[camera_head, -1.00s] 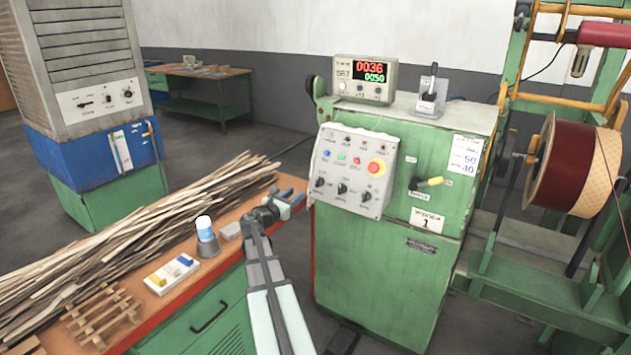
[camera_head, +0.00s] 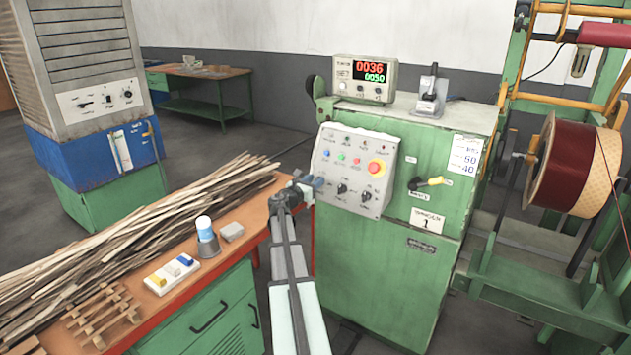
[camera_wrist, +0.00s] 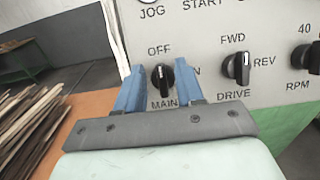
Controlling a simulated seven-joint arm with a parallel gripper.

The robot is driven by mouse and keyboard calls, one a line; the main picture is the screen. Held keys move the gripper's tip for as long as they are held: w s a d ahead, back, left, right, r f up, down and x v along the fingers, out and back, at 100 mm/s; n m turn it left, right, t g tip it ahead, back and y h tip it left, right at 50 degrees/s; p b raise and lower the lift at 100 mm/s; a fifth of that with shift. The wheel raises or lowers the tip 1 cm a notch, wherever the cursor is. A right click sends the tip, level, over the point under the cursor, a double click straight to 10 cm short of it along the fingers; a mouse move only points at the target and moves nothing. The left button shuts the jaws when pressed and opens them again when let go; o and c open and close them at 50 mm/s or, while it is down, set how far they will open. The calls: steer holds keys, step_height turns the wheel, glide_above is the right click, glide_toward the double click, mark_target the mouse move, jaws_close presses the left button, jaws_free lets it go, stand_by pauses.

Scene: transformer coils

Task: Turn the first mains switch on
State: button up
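The mains switch (camera_wrist: 163,77), a black rotary knob marked MAIN, is on the grey control panel (camera_wrist: 208,22). Its pointer is up, towards OFF; the ON label to its right is partly covered by a finger. My gripper (camera_wrist: 159,85) is open, with one blue finger on each side of the knob in the wrist view. I cannot tell whether the fingers touch it. In the head view my gripper (camera_head: 316,183) is at the left edge of the panel (camera_head: 346,148) and hides the knob.
To the right of the mains switch are the DRIVE knob (camera_wrist: 237,67) and the RPM knob (camera_wrist: 314,57). A bench with wooden strips (camera_head: 150,215) stands at left.

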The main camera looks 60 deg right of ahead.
steer(key=shift+d, duration=0.65)
jaws_close()
